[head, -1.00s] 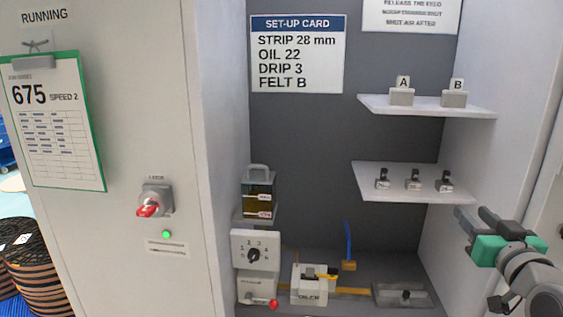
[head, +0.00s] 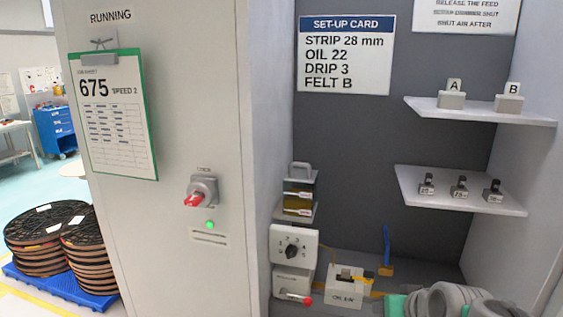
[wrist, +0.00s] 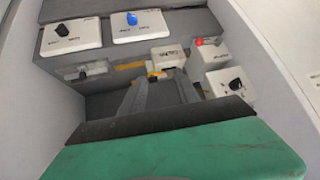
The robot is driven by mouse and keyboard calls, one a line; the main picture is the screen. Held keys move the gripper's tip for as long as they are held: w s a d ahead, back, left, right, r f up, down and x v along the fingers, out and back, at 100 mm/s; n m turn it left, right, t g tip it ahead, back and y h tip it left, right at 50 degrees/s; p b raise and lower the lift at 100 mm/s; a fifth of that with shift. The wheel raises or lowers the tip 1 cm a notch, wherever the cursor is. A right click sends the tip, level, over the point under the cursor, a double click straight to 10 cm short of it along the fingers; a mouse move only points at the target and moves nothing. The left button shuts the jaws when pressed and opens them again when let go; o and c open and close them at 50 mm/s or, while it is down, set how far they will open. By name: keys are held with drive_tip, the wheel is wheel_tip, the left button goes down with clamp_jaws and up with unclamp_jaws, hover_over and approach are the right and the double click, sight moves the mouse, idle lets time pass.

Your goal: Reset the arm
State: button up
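My gripper (wrist: 160,86) shows in the wrist view with its two grey fingers apart and nothing between them. It points down into the cabinet bay, towards the small white unit with a yellow part (wrist: 167,56); I cannot tell whether it touches anything. In the head view my arm (head: 450,302) is at the bottom right edge, with a green part of the gripper showing; the fingertips are hidden there.
The set-up card (head: 346,55) hangs on the back wall. Shelves on the right hold blocks A (head: 452,98) and B (head: 509,102) and three small dark-topped pieces (head: 459,189). A numbered dial (head: 293,247), red-tipped lever (head: 300,298) and red switch (head: 197,197) are left of my arm.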

drive_tip(key=s+a+f+n+g, duration=0.1)
drive_tip(key=s+a+f+g, duration=0.2)
drive_tip(key=s+a+f, duration=0.3)
drive_tip(key=s+a+f+g, duration=0.3)
drive_tip(key=s+a+g, duration=0.15)
drive_tip(key=s, duration=0.35)
drive_tip(key=w+r+t, duration=0.1)
drive_tip(key=w+r, duration=0.1)
drive_tip(key=r, duration=0.1)
drive_tip(key=w+r+t, duration=0.1)
drive_tip(key=shift+d+r+t+h, duration=0.15)
drive_tip(key=shift+d+t+h, duration=0.05)
drive_tip(key=shift+t+h, duration=0.15)
